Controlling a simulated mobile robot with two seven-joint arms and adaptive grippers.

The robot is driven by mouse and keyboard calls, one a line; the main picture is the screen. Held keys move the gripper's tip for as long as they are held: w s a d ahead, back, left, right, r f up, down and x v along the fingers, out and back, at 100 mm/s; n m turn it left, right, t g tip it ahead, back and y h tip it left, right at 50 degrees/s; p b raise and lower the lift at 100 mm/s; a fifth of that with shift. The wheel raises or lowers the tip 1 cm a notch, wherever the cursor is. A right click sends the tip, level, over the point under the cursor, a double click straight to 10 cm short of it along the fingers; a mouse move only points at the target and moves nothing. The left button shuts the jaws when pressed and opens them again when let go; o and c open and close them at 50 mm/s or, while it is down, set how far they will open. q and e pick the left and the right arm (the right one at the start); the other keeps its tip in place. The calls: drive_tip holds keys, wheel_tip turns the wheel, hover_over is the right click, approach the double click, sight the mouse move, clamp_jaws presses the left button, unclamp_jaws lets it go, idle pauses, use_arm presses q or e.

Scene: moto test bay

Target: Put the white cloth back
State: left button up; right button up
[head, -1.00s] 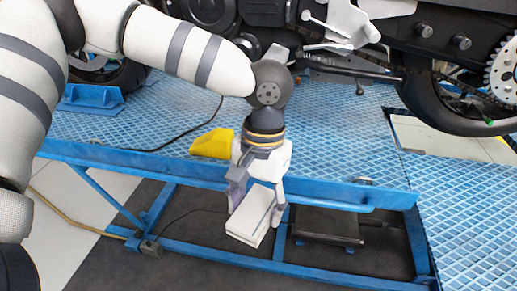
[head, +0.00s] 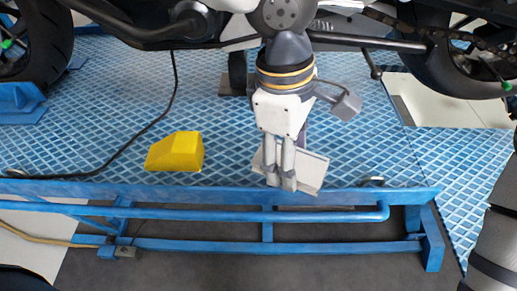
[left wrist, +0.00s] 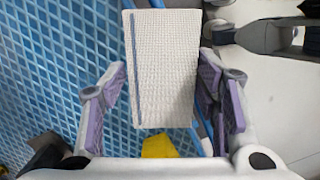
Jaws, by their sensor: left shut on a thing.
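The white cloth (head: 313,168) is a flat folded rectangle with a waffle texture and a blue stripe along one side in the left wrist view (left wrist: 165,70). My left gripper (head: 281,182) points down and is shut on the cloth. In the left wrist view the cloth lies between its purple-padded fingers (left wrist: 160,85). The cloth is at the front edge of the blue patterned platform (head: 110,85). I cannot tell whether it touches the platform. My right gripper is not in view.
A yellow wedge-shaped block (head: 175,152) sits on the platform left of the cloth. A black cable (head: 142,130) crosses the platform. The motorcycle's tyre (head: 45,50) and underside are close behind and above. A blue rail (head: 190,211) runs along the front.

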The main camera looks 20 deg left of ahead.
sight(309, 169)
use_arm(q)
drive_tip(key=d+n, duration=0.1)
drive_tip(key=n, duration=0.1)
drive_tip(key=s+d+n, duration=0.1)
drive_tip(key=d+n, duration=0.1)
drive_tip(key=shift+n+t, duration=0.3)
drive_tip(key=shift+w+a+f, duration=0.1)
drive_tip(key=shift+w, duration=0.05)
drive_tip(key=w+a+f, duration=0.2)
drive_tip(key=a+f, duration=0.1)
drive_tip(key=w+a+f+b, duration=0.1)
drive_tip(key=w+a+f, duration=0.2)
drive_tip(key=w+a+f+b, duration=0.1)
drive_tip(key=w+a+f, duration=0.1)
drive_tip(key=w+a, duration=0.1)
drive_tip(key=shift+a+f, duration=0.35)
drive_tip(key=shift+f, duration=0.05)
drive_tip(key=shift+w+a+f, duration=0.15)
drive_tip(key=shift+a+f, duration=0.05)
drive_tip(key=shift+f, duration=0.75)
drive_tip(key=shift+w+a+f, duration=0.15)
drive_tip(key=shift+f, duration=0.8)
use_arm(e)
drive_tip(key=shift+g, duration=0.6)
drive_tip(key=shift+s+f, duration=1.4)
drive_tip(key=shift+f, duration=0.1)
use_arm(q)
drive_tip(key=shift+f, duration=0.15)
drive_tip(key=o, duration=1.1)
